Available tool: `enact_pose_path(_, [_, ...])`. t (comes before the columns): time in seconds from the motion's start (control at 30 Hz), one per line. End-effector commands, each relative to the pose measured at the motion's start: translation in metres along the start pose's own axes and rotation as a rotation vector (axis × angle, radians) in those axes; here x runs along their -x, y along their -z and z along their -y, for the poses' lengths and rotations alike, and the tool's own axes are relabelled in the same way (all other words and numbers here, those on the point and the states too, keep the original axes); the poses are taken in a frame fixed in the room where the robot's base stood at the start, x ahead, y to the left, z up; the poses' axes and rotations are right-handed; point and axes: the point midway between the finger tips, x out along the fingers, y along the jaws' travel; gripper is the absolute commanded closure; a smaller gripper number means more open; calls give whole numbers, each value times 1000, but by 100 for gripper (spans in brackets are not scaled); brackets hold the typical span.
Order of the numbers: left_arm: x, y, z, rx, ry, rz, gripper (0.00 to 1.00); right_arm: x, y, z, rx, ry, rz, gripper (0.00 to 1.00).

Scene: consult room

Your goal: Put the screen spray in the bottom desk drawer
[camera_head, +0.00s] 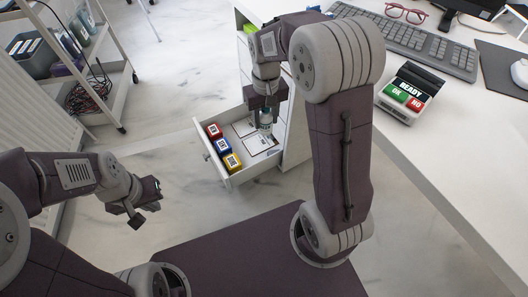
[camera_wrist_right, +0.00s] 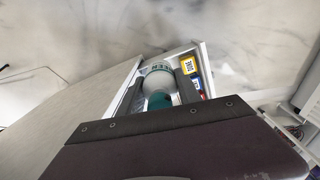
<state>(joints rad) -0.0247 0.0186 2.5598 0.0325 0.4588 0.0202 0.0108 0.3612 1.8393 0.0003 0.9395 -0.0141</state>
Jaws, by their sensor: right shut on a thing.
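The screen spray (camera_head: 265,119), a pale bottle with a teal top, is in my right gripper (camera_head: 265,104) over the open desk drawer (camera_head: 242,179). In the right wrist view the spray (camera_wrist_right: 158,80) sits between the two dark fingers of the right gripper (camera_wrist_right: 161,86), with part of its lettering showing. The drawer also shows in that view (camera_wrist_right: 203,56) beyond the bottle. I cannot tell whether the bottle touches the drawer floor. My left gripper (camera_head: 146,203) is open and empty, left of the drawer and away from it.
Red (camera_head: 214,131), blue (camera_head: 223,146) and yellow (camera_head: 232,162) boxes line the drawer's left side. A paper (camera_head: 259,144) lies on its floor. The desk top (camera_head: 440,130) holds a keyboard (camera_head: 410,40), glasses (camera_head: 405,13) and a small terminal (camera_head: 408,96). A trolley (camera_head: 112,75) stands at left.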

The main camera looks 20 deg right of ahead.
Motion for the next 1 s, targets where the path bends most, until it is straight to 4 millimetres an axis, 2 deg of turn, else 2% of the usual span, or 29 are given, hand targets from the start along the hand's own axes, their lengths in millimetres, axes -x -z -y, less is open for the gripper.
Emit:
enact_pose_path(0.07, [2, 0, 0, 0, 0, 0, 100, 3, 18, -3, 8, 0, -1, 100])
enact_pose_path(0.17, [2, 0, 0, 0, 0, 0, 100, -3, 44, -9, 30, 0, 3, 100])
enact_pose_path(0.27, [8, 1, 0, 0, 0, 0, 100, -24, 68, -16, 65, 1, 8, 100])
enact_pose_path(0.3, [11, 1, 0, 0, 0, 0, 100, -38, 76, -18, 80, 1, 10, 100])
enact_pose_path(0.43, [20, 2, 0, 0, 0, 0, 100, -89, 85, -25, 129, 2, 12, 100])
enact_pose_path(0.57, [29, 3, -1, 0, 0, 0, 100, -142, 72, -28, 163, 2, 12, 100])
enact_pose_path(0.7, [36, 4, -1, 0, 0, 1, 100, -189, 45, -30, 181, 2, 12, 100])
enact_pose_path(0.8, [40, 4, -1, 0, 0, 1, 100, -215, 22, -32, 183, 2, 12, 100])
enact_pose_path(1.0, [48, 5, -1, 0, 0, 1, 100, -251, -24, -34, 171, 2, 11, 100])
